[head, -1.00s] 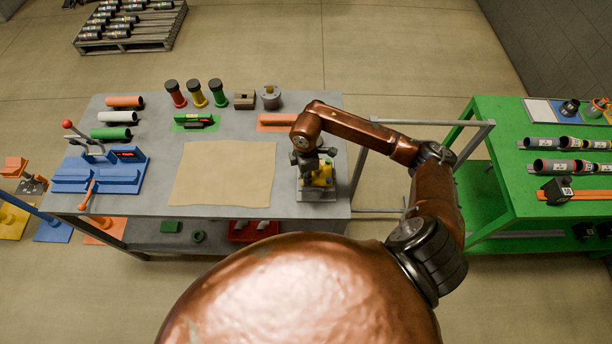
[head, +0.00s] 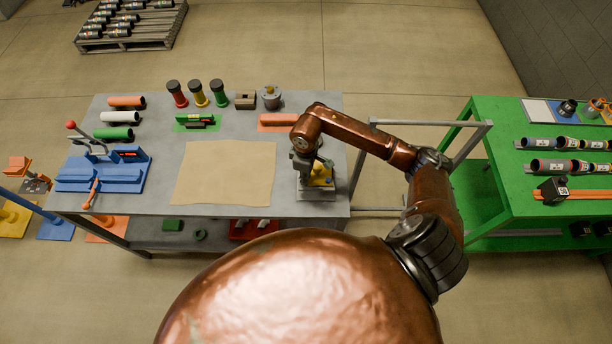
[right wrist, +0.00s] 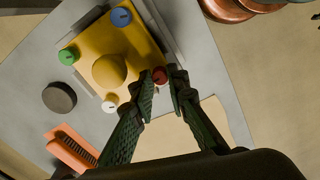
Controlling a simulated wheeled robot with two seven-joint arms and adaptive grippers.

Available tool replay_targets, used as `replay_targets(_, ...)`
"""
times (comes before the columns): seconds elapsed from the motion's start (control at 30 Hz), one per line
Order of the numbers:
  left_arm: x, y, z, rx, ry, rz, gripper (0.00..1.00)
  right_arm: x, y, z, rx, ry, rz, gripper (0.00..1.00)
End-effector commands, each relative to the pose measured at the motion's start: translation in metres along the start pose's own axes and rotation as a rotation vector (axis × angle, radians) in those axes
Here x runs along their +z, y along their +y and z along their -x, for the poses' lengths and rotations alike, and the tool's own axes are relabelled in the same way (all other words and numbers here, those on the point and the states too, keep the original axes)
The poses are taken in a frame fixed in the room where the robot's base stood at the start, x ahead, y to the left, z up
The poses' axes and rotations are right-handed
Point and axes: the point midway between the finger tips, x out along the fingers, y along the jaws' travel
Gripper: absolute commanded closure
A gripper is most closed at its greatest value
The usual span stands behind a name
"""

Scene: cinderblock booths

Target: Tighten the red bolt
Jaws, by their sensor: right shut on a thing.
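The red bolt (right wrist: 160,75) is at one corner of a yellow plate (right wrist: 98,45) with a round yellow dome. My right gripper (right wrist: 162,82) is shut on the red bolt, with one finger on each side of its head. A blue bolt (right wrist: 121,17), a green bolt (right wrist: 68,57) and a white bolt (right wrist: 110,103) are at the other corners. In the head view the yellow plate (head: 322,177) sits in a grey fixture at the table's right end, partly hidden by my right gripper (head: 308,176). My left gripper is out of view.
The grey table (head: 235,130) holds a tan mat (head: 225,173), a blue fixture (head: 100,172), several colored cylinders and an orange item (head: 280,119). A grey frame (head: 470,150) and a green table (head: 500,190) stand to the right. A dark disc (right wrist: 59,97) lies near the plate.

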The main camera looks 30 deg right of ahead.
Motion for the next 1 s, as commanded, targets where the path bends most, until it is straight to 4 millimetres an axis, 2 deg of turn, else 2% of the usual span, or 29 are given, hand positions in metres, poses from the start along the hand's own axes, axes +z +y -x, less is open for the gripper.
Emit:
replay_targets(0.37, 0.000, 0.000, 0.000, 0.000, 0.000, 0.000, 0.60, -0.003, 0.002, 0.004, 0.005, 0.010, -0.003, 1.00)
replay_targets(0.4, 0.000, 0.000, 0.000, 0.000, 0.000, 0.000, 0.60, -0.003, 0.002, 0.004, 0.005, 0.010, -0.003, 0.83)
replay_targets(0.5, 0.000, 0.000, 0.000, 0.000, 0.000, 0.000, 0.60, -0.003, 0.002, 0.003, 0.004, 0.007, -0.002, 0.78)
replay_targets(0.77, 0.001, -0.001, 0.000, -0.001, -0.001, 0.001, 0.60, -0.001, 0.001, 0.002, 0.002, 0.004, -0.002, 0.78)
replay_targets(0.87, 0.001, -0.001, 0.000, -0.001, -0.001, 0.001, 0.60, -0.002, 0.001, 0.010, 0.002, 0.004, -0.002, 0.78)
replay_targets(1.0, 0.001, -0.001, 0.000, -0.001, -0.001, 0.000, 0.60, -0.002, 0.001, 0.032, 0.003, 0.006, -0.001, 0.78)
